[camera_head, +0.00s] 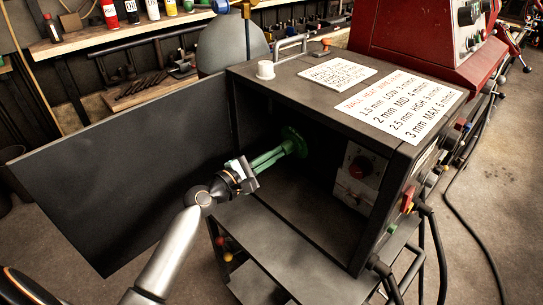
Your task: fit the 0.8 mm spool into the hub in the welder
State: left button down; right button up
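The welder (300,85) is a dark box cabinet with its side door swung open to the left. Inside it, a green hub-like part (291,141) sticks out from the dark back wall towards the opening. My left gripper (247,172) is at the opening, at the near end of the green part. Its fingers are small and overlap that end, so I cannot tell whether they grip it or only sit in front of it. I cannot make out a spool marked 0.8 mm. My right gripper is not in view.
The open door panel (110,170) fills the left side. A red machine (410,40) stands behind right. Cables hang at the right front. A shelf with bottles (110,14) is at the back left.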

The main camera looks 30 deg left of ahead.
pick_arm(q)
jog(key=shift+w+d+f, duration=0.1)
jog(key=shift+w+f, duration=0.1)
jog(key=b+v, duration=0.1)
jog(key=v, duration=1.4)
jog(key=shift+r, duration=0.1)
jog(key=shift+s, duration=0.15)
dwell(0.3)
